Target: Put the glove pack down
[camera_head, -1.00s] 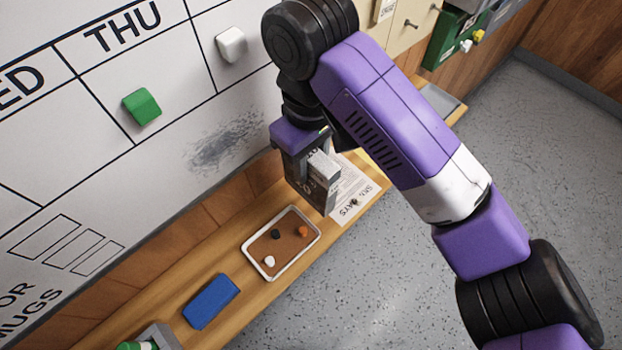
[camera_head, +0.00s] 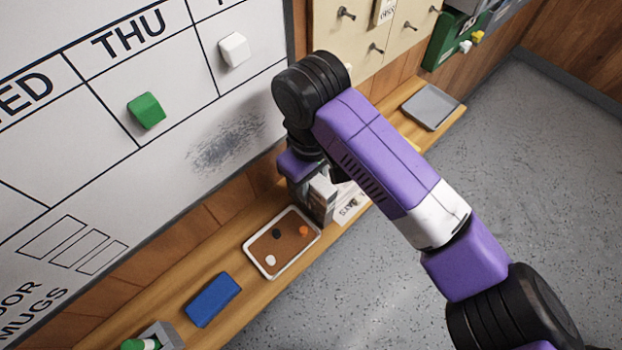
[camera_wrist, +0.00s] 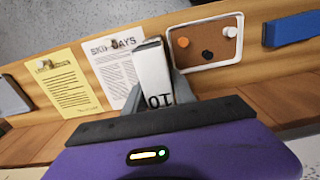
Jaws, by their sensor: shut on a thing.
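The glove pack (camera_head: 322,196) is a small whitish box with dark print. My gripper (camera_head: 312,206) is shut on it above the wooden ledge (camera_head: 172,300) under the whiteboard. In the wrist view the pack (camera_wrist: 152,68) stands out between the fingers of my gripper (camera_wrist: 158,82), with dark print on its near side. It is just beside the small framed cork board and in front of a printed white sheet. I cannot tell whether its lower end touches the ledge.
The cork board (camera_head: 262,258) with several pins lies on the ledge. A blue block (camera_head: 213,300) lies farther left. A white sheet (camera_wrist: 112,68) and a yellow sheet (camera_wrist: 66,86) lie on the other side. A grey tray (camera_head: 432,105) sits at the ledge's far end.

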